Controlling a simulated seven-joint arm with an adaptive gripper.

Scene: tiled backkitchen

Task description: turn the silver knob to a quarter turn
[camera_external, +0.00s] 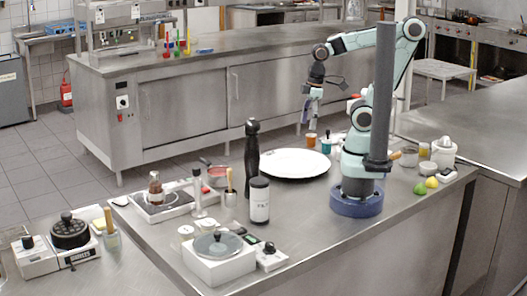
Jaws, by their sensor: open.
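No knob is plainly silver at this size. A small white box (271,260) near the front edge of the steel counter carries a small dark-looking knob (269,247). To its left, a larger white box (218,265) has a round grey disc (217,245) with a small dark piece on top. I cannot tell which, if either, is the silver knob. My gripper (307,119) hangs open and empty, pointing down near the counter's far edge, well away from both boxes.
A white plate (294,163), a black pepper mill (252,155) and a dark canister (259,201) stand between my gripper and the boxes. The front right counter is clear.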

